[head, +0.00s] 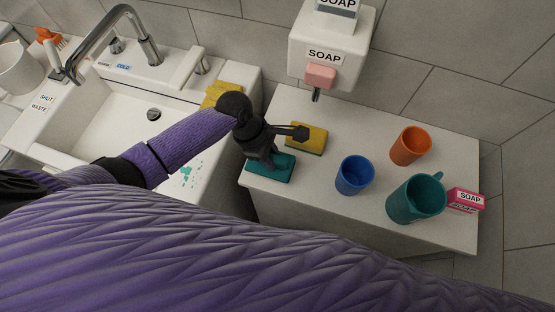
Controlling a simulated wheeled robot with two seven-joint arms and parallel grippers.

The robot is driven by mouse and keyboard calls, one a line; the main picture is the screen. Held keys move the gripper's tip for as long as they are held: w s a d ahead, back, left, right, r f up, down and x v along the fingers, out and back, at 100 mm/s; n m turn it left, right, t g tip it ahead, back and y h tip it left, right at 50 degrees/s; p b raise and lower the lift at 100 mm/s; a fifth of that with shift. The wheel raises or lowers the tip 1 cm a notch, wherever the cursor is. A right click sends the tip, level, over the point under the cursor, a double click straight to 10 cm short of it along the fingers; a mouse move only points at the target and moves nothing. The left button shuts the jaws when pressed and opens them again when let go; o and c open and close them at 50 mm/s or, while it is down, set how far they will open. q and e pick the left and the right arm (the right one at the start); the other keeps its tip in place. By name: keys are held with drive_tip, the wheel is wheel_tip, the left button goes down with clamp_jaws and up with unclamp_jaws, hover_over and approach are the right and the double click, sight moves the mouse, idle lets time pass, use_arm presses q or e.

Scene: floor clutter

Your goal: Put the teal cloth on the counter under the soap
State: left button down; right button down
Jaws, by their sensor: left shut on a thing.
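The teal cloth (284,171) is at the left front edge of the white counter (320,205). My left gripper (266,162) reaches in from the left and is shut on the cloth, covering part of it. I cannot tell whether the cloth rests flat on the counter or is slightly raised. The soap dispenser (297,54), white and labelled SOAP, is on the wall above the back of the counter, with a pink push bar (320,77) and a dark spout below. My right gripper is out of view.
A yellow sponge (308,136) lies close to my left gripper. A blue cup (354,176), an orange cup (410,146), a teal jug (417,199) and a pink soap box (466,199) stand to the right. The sink (140,125) and yellow cloth (222,93) are left.

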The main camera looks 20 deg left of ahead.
use_arm(q)
wheel_tip(320, 180, down, 4)
drive_tip(key=shift+r+b, duration=0.25)
drive_tip(key=shift+b, duration=0.55)
drive_tip(key=shift+r, duration=0.2)
drive_tip(key=shift+c, duration=2.1)
unclamp_jaws()
drive_tip(key=shift+f, duration=0.15)
drive_tip(key=p+v, duration=0.5)
drive_tip(key=v, duration=0.6)
drive_tip(key=shift+r, duration=0.2)
drive_tip(key=shift+a+r, duration=0.25)
drive_tip(key=shift+r, duration=0.2)
